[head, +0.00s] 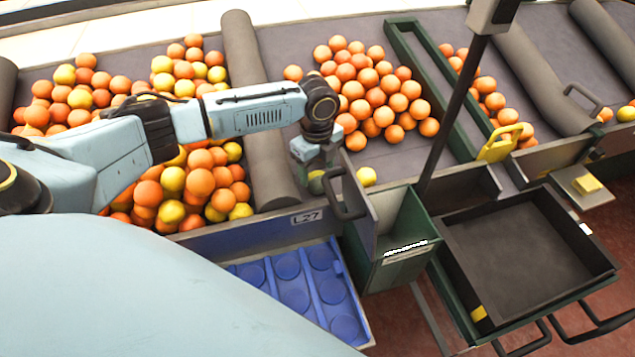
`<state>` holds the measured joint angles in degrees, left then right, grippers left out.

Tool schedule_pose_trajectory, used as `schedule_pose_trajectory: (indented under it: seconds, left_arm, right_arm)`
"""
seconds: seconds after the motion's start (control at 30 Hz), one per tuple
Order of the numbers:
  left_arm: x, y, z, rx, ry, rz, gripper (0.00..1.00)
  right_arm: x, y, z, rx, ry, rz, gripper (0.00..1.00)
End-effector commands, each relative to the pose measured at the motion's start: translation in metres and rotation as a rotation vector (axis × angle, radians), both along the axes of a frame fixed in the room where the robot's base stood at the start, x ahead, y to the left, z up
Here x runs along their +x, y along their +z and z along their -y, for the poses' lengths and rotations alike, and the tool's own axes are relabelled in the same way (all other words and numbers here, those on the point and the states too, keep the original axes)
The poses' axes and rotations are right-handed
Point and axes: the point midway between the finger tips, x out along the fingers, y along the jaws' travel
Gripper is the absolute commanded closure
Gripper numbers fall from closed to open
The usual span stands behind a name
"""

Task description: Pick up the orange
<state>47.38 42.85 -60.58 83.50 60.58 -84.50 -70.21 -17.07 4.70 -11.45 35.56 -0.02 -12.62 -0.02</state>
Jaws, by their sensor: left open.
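Many oranges (372,92) lie in a heap on the grey sloping counter, beyond my left gripper. Another heap mixes oranges and yellow fruit (200,182), partly hidden by my left arm. My left gripper (322,182) points down near the counter's front edge, right of a grey roll divider, and is open. A yellowish-green fruit (316,184) shows partly at its fingers; I cannot tell whether they touch it. A single yellow fruit (366,176) lies just right of the gripper. My right gripper is out of view.
A blue tray with round hollows (287,266) sits below the counter's front edge. A green bin (408,235) stands right of the gripper, beside a dark pole (455,110). An empty dark tray (515,245) is at right. Grey rolls (258,110) divide the counter.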

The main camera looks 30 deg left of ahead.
Motion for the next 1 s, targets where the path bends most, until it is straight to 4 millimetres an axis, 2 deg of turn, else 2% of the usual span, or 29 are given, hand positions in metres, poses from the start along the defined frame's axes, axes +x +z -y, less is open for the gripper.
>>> schedule_pose_trajectory:
  seconds: [0.03,0.2,0.4,0.53,0.8,1.0]
  left_arm:
    - [-0.001,-0.011,0.001,0.0,0.0,-0.003,0.36]
    - [-0.002,-0.034,0.001,0.002,0.0,-0.003,0.36]
    - [-0.001,-0.04,0.001,0.0,0.0,0.0,0.36]
    - [-0.002,-0.04,0.001,0.0,0.0,0.0,0.36]
    - [-0.002,-0.04,0.001,0.0,0.0,-0.001,0.71]
    - [-0.001,-0.039,0.001,0.0,0.0,0.0,0.71]
  right_arm:
    - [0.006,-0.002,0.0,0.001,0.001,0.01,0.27]
    - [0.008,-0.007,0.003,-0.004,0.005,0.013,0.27]
    - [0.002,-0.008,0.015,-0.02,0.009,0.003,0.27]
    - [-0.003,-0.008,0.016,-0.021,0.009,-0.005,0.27]
    - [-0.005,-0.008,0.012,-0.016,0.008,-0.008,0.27]
    - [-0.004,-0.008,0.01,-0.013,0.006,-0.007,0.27]
